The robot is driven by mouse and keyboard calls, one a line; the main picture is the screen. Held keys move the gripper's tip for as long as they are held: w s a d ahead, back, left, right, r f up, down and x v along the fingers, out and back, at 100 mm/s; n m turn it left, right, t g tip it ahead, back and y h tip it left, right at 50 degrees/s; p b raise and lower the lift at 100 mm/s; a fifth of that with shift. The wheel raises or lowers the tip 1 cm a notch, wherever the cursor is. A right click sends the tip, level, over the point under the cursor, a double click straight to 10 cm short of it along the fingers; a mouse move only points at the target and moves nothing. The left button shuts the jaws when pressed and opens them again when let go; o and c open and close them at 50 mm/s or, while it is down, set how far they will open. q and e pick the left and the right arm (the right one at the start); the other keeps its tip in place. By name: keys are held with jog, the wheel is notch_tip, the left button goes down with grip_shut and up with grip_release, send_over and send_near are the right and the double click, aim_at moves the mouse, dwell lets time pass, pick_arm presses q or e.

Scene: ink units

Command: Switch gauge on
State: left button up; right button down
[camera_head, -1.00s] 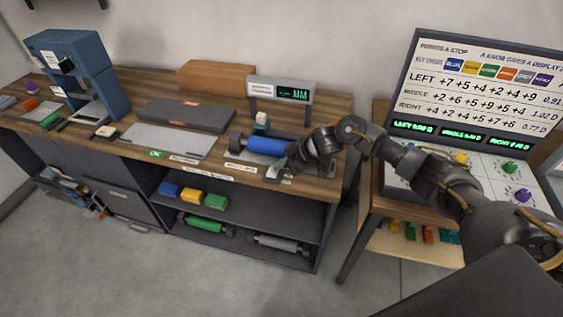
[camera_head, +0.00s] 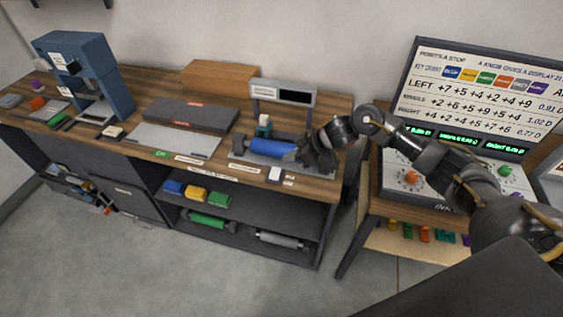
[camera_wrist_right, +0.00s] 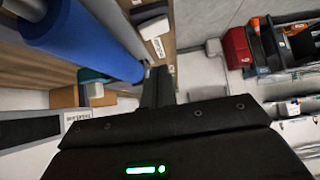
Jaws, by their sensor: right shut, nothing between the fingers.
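The gauge's display box (camera_head: 283,93) stands on two posts at the back of the wooden bench. Its screen is dark, with no lit reading. A blue roller (camera_head: 265,147) lies on the gauge's grey bed below it; the roller also fills the upper left of the right wrist view (camera_wrist_right: 85,38). A small white switch block (camera_head: 275,174) sits at the bench's front edge. My right gripper (camera_head: 301,157) is shut and empty by the roller's right end, above and right of the white block. Its closed fingers (camera_wrist_right: 158,84) show in the right wrist view. My left gripper is out of view.
A teal block with a white top (camera_head: 264,125) stands behind the roller. A blue press (camera_head: 95,75) stands at the bench's left. A console (camera_head: 460,95) with text and knobs stands on the right table. The lower shelf holds coloured blocks and rollers.

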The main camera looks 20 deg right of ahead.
jog(key=shift+b+v, duration=0.45)
jog(key=shift+v, duration=2.5)
jog(key=shift+w+d, duration=0.1)
jog(key=shift+w, duration=0.05)
